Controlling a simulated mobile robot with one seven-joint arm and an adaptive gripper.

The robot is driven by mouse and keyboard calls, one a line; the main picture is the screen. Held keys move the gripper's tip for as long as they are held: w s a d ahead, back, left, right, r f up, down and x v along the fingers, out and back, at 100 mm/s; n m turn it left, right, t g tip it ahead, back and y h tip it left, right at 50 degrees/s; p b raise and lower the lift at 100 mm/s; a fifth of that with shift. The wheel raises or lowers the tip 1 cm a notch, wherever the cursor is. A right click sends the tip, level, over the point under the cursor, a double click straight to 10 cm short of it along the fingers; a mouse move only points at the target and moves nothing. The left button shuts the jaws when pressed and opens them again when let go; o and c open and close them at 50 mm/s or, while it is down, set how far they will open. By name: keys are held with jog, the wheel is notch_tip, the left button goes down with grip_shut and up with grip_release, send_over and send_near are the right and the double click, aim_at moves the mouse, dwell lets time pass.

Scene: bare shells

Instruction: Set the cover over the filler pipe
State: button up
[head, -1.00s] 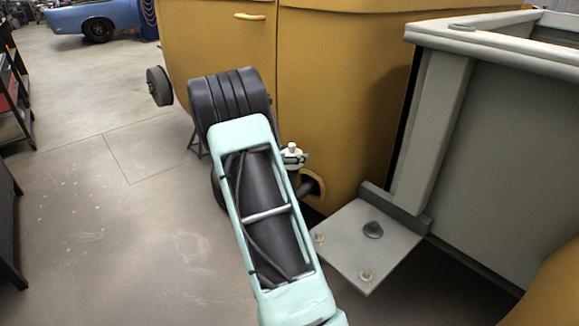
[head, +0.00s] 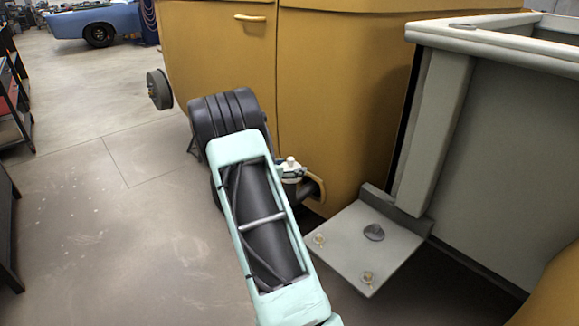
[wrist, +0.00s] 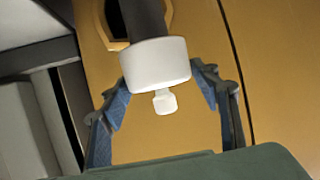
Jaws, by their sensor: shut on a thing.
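The cover (wrist: 155,66) is a white round cap with a small knob on its outer side. My gripper (wrist: 163,84) is shut on it, with a blue-padded finger on each side. The dark filler pipe (wrist: 145,18) comes out of the yellow body, and the cover hides its end in the wrist view. In the head view the white cover (head: 291,167) is beside the pipe (head: 307,190), just right of my arm. My arm partly hides the gripper there. I cannot tell whether the cover is seated on the pipe or only in front of it.
The yellow vehicle body (head: 340,90) stands behind the pipe, with a recess (wrist: 114,20) around the pipe's base. A grey plate with bolts (head: 350,240) and a grey box-like bed (head: 510,150) are at the right.

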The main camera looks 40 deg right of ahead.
jog(key=o, duration=0.9)
jog(key=shift+o, duration=0.2)
jog(key=shift+r, duration=0.1)
jog(key=shift+r, duration=0.2)
jog(key=p+v, duration=0.3)
jog(key=v, duration=0.9)
jog(key=shift+r+p, duration=0.3)
jog(key=shift+p, duration=0.05)
jog(key=shift+w, duration=0.1)
